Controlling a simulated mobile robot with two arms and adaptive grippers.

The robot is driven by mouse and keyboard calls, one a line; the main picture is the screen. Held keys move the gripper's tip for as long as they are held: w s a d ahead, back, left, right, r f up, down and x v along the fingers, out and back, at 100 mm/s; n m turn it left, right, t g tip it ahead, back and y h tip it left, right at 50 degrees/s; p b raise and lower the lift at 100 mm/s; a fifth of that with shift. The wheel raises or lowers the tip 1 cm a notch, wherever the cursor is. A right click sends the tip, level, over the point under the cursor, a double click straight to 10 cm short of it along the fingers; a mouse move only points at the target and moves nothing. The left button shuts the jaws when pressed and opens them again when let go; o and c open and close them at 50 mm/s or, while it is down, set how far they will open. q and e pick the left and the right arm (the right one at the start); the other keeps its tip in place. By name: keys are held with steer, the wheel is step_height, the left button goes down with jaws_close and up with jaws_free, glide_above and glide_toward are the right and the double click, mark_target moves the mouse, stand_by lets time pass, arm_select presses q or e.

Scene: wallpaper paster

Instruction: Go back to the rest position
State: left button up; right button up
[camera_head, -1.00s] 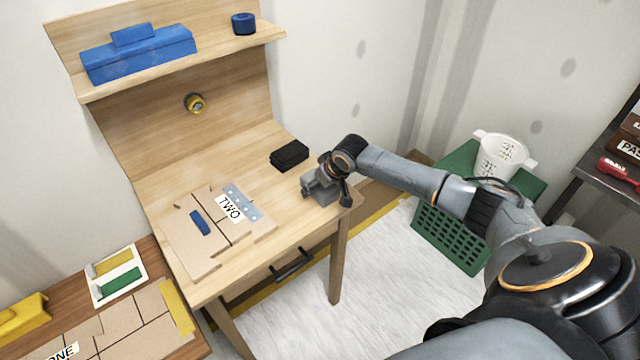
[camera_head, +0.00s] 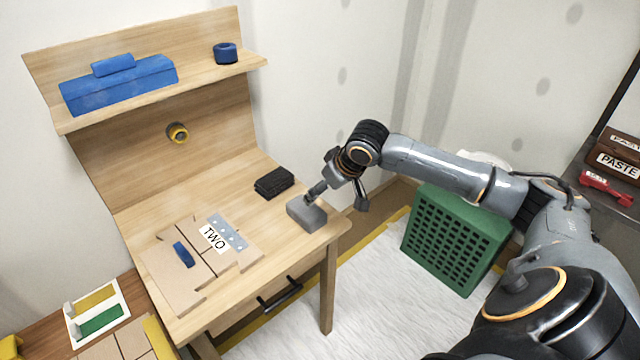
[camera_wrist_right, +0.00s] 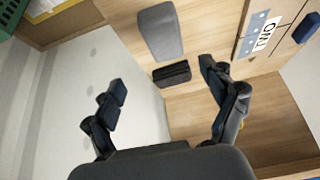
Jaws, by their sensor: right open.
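My right arm reaches in from the right in the head view. Its gripper (camera_head: 338,198) is open and empty, above the right corner of the wooden desk (camera_head: 190,318). One finger shows just above and behind a grey block (camera_head: 307,214); the other hangs past the desk's edge. In the right wrist view the two fingers of the gripper (camera_wrist_right: 166,88) are spread wide. The grey block (camera_wrist_right: 160,32) lies ahead of them, with nothing held between them. My left gripper is not in view.
A black block (camera_head: 274,182) and cardboard panels (camera_head: 165,270) marked TWO lie on the desk. Its shelf holds a blue case (camera_head: 120,85) and blue roll (camera_head: 225,53). A green crate (camera_head: 455,240) stands right of the desk; a side table (camera_head: 45,330) stands left.

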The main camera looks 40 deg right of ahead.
steer(key=s+a+f+n+g+y, duration=0.1)
steer(key=s+a+f+n, duration=0.1)
steer(key=s+a+f, duration=0.45)
steer(key=s+a+f+n+y, duration=0.1)
steer(key=s+a+f, duration=0.25)
steer(key=a, duration=0.55)
steer(key=s+a+f+m+g+h, duration=0.1)
steer(key=s+a+f+m+h, duration=0.15)
steer(key=s, duration=1.45)
steer(key=s+f+g, duration=0.2)
steer(key=s+f, duration=0.1)
steer(key=f, duration=2.5)
steer(key=s+d+f+g, duration=0.1)
steer(key=s+d+f, duration=0.1)
steer(key=s+f, duration=1.2)
steer(key=shift+s+d+f+n, duration=0.25)
steer(key=shift+s+n, duration=0.2)
steer(key=shift+s, duration=0.55)
